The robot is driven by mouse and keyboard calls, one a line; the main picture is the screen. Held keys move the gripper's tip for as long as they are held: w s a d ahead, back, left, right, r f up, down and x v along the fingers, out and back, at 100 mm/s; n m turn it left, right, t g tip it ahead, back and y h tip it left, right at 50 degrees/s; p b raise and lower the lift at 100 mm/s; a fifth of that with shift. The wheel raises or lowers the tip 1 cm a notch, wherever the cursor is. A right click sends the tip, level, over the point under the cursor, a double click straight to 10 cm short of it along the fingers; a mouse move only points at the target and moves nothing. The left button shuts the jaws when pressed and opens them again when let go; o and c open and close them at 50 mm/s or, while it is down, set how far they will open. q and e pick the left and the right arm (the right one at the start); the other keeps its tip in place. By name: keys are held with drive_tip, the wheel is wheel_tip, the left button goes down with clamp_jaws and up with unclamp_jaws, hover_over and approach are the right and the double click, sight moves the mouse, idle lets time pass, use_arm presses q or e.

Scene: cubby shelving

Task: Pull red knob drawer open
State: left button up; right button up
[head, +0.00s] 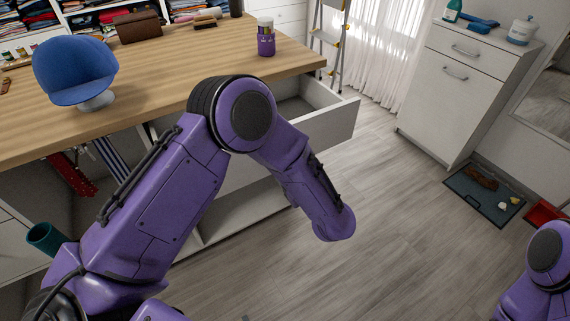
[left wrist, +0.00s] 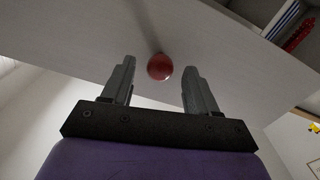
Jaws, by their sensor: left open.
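A round red knob (left wrist: 160,67) shows on a pale panel (left wrist: 120,30) in the left wrist view. My left gripper (left wrist: 158,74) is open, with one finger on each side of the knob and a visible gap to both. In the head view a white drawer (head: 333,122) stands pulled out under the right end of the wooden desk. I see no knob in the head view, as my left arm covers part of the furniture there. My left gripper is also hidden in the head view. My right gripper is out of view.
The floor between is clear.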

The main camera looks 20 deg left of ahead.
use_arm(q)
drive_tip(key=v, duration=1)
drive_tip(key=w+d+f+m+t+h, duration=0.2)
drive_tip(key=w+f+t+h, duration=0.1)
drive_tip(key=t+h, duration=0.15)
drive_tip(key=s+a+f+m+g+h+p, duration=0.1)
drive_tip(key=s+a+f+m+h, duration=0.15)
drive_tip(key=f, duration=0.25)
drive_tip(key=s+a+f+m+g+h+p, duration=0.1)
drive_tip(key=a+f+m+g+h, duration=0.15)
drive_tip(key=f+h, duration=0.2)
drive_tip(key=s+a+f+g+p, duration=0.1)
drive_tip(key=s+a, duration=0.3)
drive_tip(key=s, duration=0.4)
drive_tip(key=s+a+f+g+p, duration=0.1)
drive_tip(key=s+a+f+g, duration=0.3)
drive_tip(key=s, duration=0.4)
drive_tip(key=s+a+f+g+p, duration=0.1)
drive_tip(key=s+a+f+g, duration=0.1)
drive_tip(key=s+a, duration=0.4)
drive_tip(key=s, duration=0.2)
drive_tip(key=shift+s+a+f+g, duration=0.15)
drive_tip(key=shift+s+f+g, duration=0.15)
drive_tip(key=shift+g, duration=0.1)
